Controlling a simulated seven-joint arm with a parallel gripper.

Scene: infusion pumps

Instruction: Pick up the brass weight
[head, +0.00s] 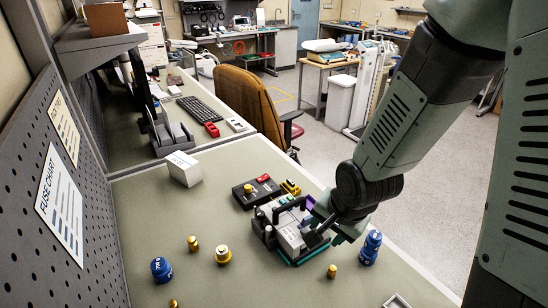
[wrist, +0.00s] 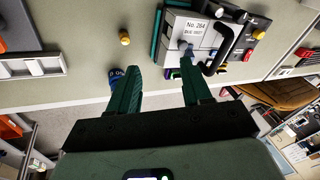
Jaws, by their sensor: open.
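Several brass weights stand on the grey-green bench. In the head view a small one (head: 331,270) stands near the front edge, just below my gripper (head: 327,232). It also shows in the wrist view (wrist: 125,38), ahead of the left finger and apart from it. A wider brass weight (head: 223,254), a small one (head: 193,243) and one cut by the lower frame edge (head: 173,303) stand further left.
The grey pump (head: 289,238) with a black handle stands left of my gripper. A blue weight (head: 371,247) is close on the right, another (head: 162,268) far left. A black box (head: 257,190) and white carton (head: 183,168) lie behind. A pegboard wall (head: 62,190) bounds the left.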

